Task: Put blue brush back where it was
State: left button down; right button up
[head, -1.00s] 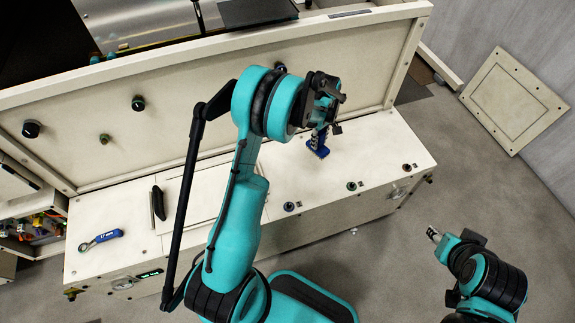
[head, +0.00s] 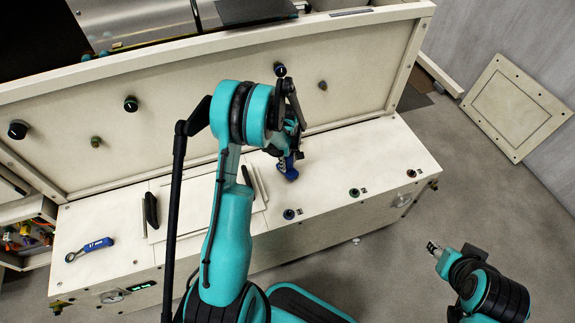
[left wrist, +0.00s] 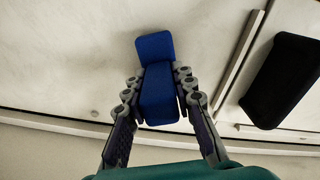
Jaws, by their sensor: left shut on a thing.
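The blue brush (head: 288,170) is at my left gripper (head: 291,152), over the pale bench top (head: 340,165) in the head view. In the left wrist view the brush (left wrist: 155,50) shows as two blue blocks set at a slight angle. The fingers of my left gripper (left wrist: 156,85) are closed on its sides. I cannot tell whether the brush touches the bench top. My right gripper (head: 433,248) is low at the right, over the floor and away from the bench. Its fingers are too small to judge.
A blue-handled wrench (head: 92,246) lies at the bench's left end. Knobs dot the upright panel behind. Bench top right of the brush is mostly clear.

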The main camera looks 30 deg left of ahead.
pick_arm(q)
jog(key=shift+r, duration=0.1)
jog(key=c, duration=1.7)
grip_release()
jog(key=shift+f, duration=0.2)
jog(key=o, duration=0.4)
jog(key=shift+o, duration=0.2)
jog(key=shift+r, duration=0.2)
